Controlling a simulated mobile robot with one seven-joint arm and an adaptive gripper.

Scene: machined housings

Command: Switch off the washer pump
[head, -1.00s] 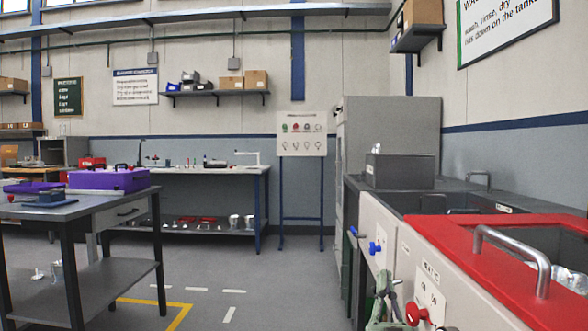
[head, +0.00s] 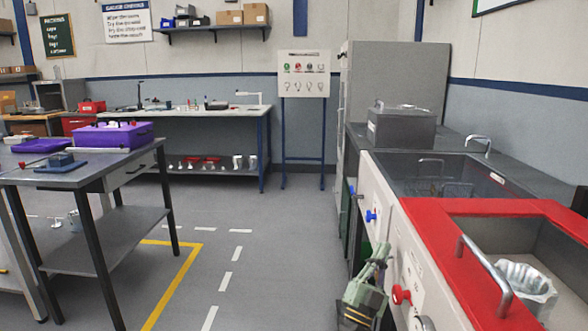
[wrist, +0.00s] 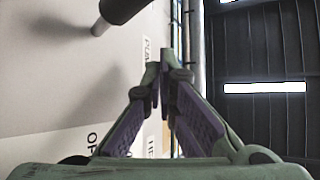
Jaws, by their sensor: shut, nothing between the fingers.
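The pale washer front panel (head: 380,190) runs along the right side in the head view. A red knob (head: 401,294) and a blue knob (head: 370,216) stick out from it. My gripper (head: 381,250) is in front of the panel, between the two knobs in the picture, apart from both as far as I can tell. In the wrist view my gripper (wrist: 166,62) is shut and empty, beside the pale panel (wrist: 40,70). A dark knob on a light stem (wrist: 103,24) sticks out at the top. Panel lettering is partly hidden; I cannot tell which knob is the pump's.
The red-rimmed tank (head: 425,225) with a metal handle (head: 480,270) lies right of my gripper. A dark sink basin (head: 400,175) and grey box (head: 400,128) are behind. A grey table (head: 110,180) stands left. The floor (head: 270,260) between is clear.

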